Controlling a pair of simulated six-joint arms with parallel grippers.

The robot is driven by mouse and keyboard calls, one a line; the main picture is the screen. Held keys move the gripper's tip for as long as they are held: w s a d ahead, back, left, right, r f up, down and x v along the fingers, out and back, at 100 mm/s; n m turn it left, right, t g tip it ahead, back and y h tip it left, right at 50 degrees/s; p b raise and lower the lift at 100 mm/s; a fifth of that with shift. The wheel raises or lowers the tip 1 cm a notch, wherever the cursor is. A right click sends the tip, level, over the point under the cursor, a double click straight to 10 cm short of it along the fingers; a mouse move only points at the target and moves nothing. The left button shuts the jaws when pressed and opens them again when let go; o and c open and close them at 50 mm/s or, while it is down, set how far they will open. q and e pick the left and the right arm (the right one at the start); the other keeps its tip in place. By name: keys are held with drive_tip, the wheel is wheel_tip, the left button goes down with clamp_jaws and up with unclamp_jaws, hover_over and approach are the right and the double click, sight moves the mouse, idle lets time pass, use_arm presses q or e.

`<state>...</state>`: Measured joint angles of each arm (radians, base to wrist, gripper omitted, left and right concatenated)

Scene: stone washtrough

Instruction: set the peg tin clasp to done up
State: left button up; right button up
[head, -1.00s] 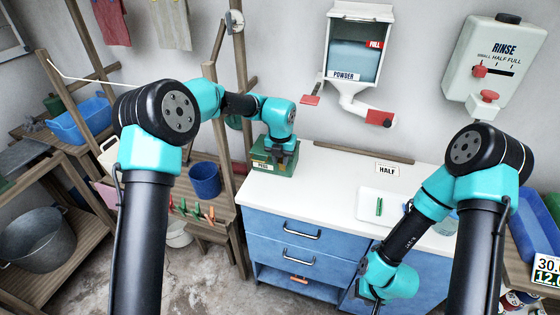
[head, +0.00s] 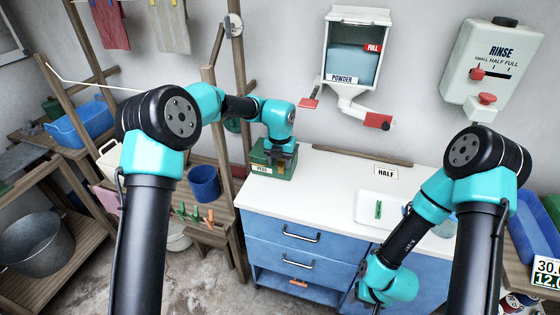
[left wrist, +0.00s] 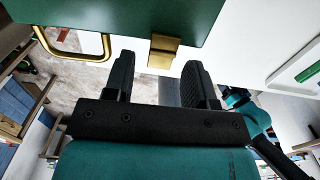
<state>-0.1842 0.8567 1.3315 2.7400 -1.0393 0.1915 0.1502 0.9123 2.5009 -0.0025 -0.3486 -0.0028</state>
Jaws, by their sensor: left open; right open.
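The green peg tin (head: 258,170), labelled PEGS, stands at the left back corner of the white counter. My left gripper (head: 284,160) is at the tin's right front part, pointing down and hiding some of it. In the left wrist view the tin (left wrist: 120,15) fills the upper left. Its brass clasp (left wrist: 163,50) shows at the tin's edge, between the two open fingers of my left gripper (left wrist: 160,70) in the picture, with no contact visible. Whether the clasp is done up I cannot tell. My right gripper (head: 374,301) is low in front of the blue drawers, empty as far as I see.
A brass handle (left wrist: 75,45) sits on the tin beside the clasp. A white tray (head: 366,214) with a green peg (head: 378,209) lies on the counter (head: 310,187), near a HALF sign (head: 386,172). A wooden post stands left of the tin. The counter's middle is clear.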

sight(280, 166)
use_arm(q)
wheel_tip(280, 166, up, 17)
drive_tip(key=shift+s+r, duration=0.15)
drive_tip(key=shift+r, duration=0.05)
idle(0.4)
drive_tip(key=shift+f, duration=0.1)
drive_tip(key=s+a+f+m+t+y, duration=0.25)
drive_tip(key=a+f+m+t, duration=0.25)
drive_tip(key=a+f+m, duration=0.7)
drive_tip(key=s+a+f+m+t+y, duration=0.2)
drive_tip(key=s+a+f+m+t, duration=0.2)
drive_tip(key=a+f+m, duration=0.8)
drive_tip(key=s+d+f+m+g+h, duration=0.2)
drive_tip(key=s+f, duration=0.4)
drive_tip(key=s, duration=0.3)
drive_tip(key=s+d+f+m+g+h, duration=0.2)
drive_tip(key=s+f+m+g+h, duration=0.1)
drive_tip(key=s+f, duration=0.4)
drive_tip(key=s+d+f+m+g+h, duration=0.2)
drive_tip(key=s+d+f+g+h, duration=0.1)
drive_tip(key=s+f, duration=0.4)
drive_tip(key=s, duration=0.3)
drive_tip(key=shift+s+m, duration=0.4)
drive_tip(key=shift+f, duration=0.1)
